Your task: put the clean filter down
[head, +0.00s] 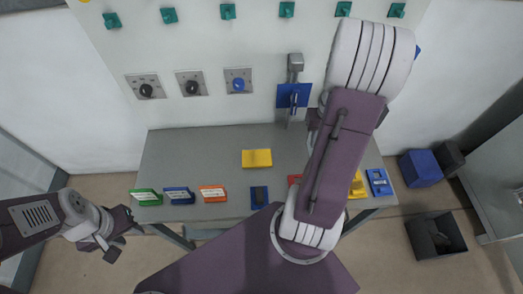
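I cannot tell which thing is the clean filter. A blue square plate (285,95) is at a grey wall bracket (295,62), above the back of the grey table (200,150). A yellow block (257,158) lies on the table, and a dark blue block (259,197) is at its front edge. My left gripper (124,240) is empty, its fingers apart, in front of the table's left front corner. My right arm reaches up across the table's right part and hides things there. My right gripper is not visible.
Green (146,197), blue (179,195) and orange (212,193) labelled holders line the front edge. A blue block (379,182) is at the right. A black bin (436,235) and a blue box (421,168) stand on the floor.

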